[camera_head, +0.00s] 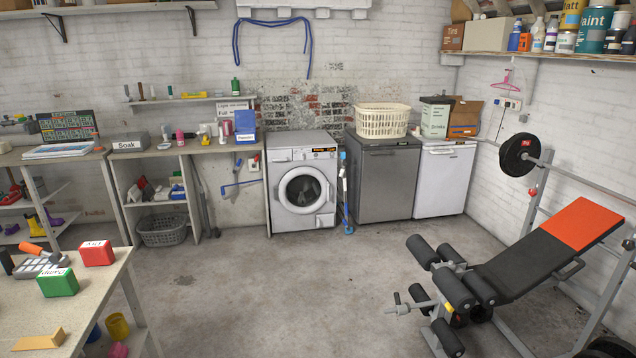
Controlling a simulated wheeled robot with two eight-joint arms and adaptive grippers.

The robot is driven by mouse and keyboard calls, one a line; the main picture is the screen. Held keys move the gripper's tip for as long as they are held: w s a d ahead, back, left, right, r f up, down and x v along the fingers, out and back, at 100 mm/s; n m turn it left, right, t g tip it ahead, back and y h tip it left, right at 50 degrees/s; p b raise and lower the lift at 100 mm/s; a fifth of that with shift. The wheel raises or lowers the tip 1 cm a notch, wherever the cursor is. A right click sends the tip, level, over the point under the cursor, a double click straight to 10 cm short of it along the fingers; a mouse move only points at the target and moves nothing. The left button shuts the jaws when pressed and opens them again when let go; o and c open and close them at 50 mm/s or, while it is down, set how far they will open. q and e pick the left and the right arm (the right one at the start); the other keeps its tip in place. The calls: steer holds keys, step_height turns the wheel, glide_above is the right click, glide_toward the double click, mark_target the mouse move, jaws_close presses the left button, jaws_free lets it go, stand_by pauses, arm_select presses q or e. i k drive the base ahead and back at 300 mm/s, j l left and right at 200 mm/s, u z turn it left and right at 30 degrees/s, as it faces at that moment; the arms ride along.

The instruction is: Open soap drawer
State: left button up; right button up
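The white washing machine (302,181) stands against the back brick wall, with its round door (303,190) facing me. The soap drawer (279,155) is at the upper left of its front and looks shut. A control panel with an orange and black label (324,150) is to the right of the drawer. Neither of my grippers shows in the head view, so their state is hidden.
Open concrete floor (260,275) lies before the machine. A weight bench (500,265) fills the right. A table (85,300) with red and green boxes is at the near left. A grey appliance (385,180) and a blue-and-white upright item (344,195) stand right of the machine.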

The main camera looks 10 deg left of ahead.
mark_target(273, 155)
steer(key=i+j+u, duration=0.25)
steer(key=i, duration=0.95)
steer(key=i+l+u, duration=0.1)
steer(key=i+u, duration=0.2)
steer(key=i, duration=0.9)
steer(key=i+j+z, duration=0.35)
steer(key=i+z, duration=0.15)
steer(key=i, duration=0.25)
steer(key=i+j+z, duration=0.45)
steer(key=i+j, duration=0.15)
steer(key=i+j+z, duration=0.5)
steer(key=j, duration=0.35)
steer(key=i+j, duration=0.1)
steer(key=j, duration=0.2)
steer(key=i+j+z, duration=0.15)
steer(key=j, duration=0.45)
steer(key=i+z, duration=0.05)
